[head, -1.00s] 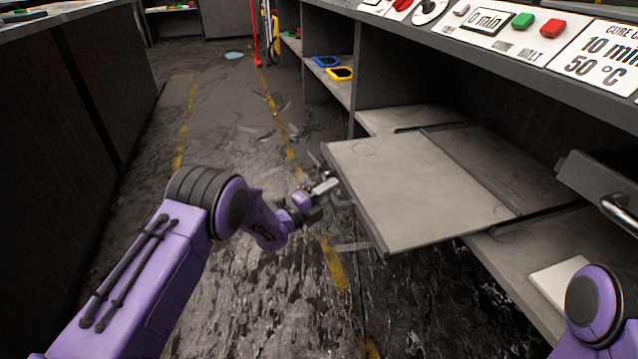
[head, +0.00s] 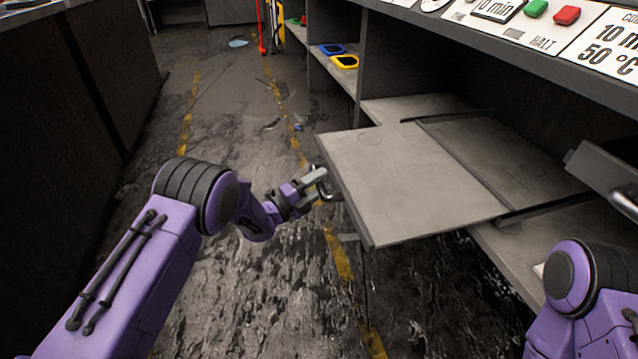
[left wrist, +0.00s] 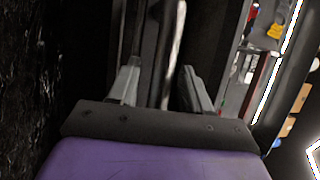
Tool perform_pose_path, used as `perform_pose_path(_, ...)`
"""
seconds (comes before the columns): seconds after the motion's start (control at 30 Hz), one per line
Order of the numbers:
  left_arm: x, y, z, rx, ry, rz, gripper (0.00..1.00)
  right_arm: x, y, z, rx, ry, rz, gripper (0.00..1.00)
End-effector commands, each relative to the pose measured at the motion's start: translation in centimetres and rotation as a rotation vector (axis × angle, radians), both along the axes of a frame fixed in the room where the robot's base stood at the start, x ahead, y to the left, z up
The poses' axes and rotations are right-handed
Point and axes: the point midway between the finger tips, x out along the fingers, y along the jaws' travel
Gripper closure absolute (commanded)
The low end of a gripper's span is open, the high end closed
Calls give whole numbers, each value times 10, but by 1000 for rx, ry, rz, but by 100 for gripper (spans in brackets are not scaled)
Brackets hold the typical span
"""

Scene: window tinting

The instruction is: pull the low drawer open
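The low drawer (head: 415,185) is a wide, flat-topped grey drawer standing well out from under the counter on the right. Its front faces left, and a metal handle (head: 326,186) shows there. My left gripper (head: 318,180) is at this handle, partly hidden against the drawer front. In the left wrist view the handle's pale bar (left wrist: 173,50) runs between the two fingers of my left gripper (left wrist: 158,85). The fingers stand apart with gaps beside the bar, so it is open around the handle.
A dark unit with a metal handle (head: 622,205) juts out at the right edge. The counter (head: 480,42) above carries buttons and signs. Blue (head: 332,49) and yellow (head: 344,62) frames lie on a shelf behind. The floor (head: 230,120) left of the drawer is mostly free.

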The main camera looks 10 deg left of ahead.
Motion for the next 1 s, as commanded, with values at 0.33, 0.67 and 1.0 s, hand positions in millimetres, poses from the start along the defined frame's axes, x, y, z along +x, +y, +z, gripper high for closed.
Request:
perform_pose_path(0.33,-26,21,-3,1,5,2,52,6,-2,16,-22,-60,-46,57)
perform_pose_path(0.67,-77,60,-16,0,2,1,52,7,-3,30,-24,-59,-41,57)
perform_pose_path(1.0,-82,64,-18,0,0,0,52,7,-3,29,-24,-59,-40,57)
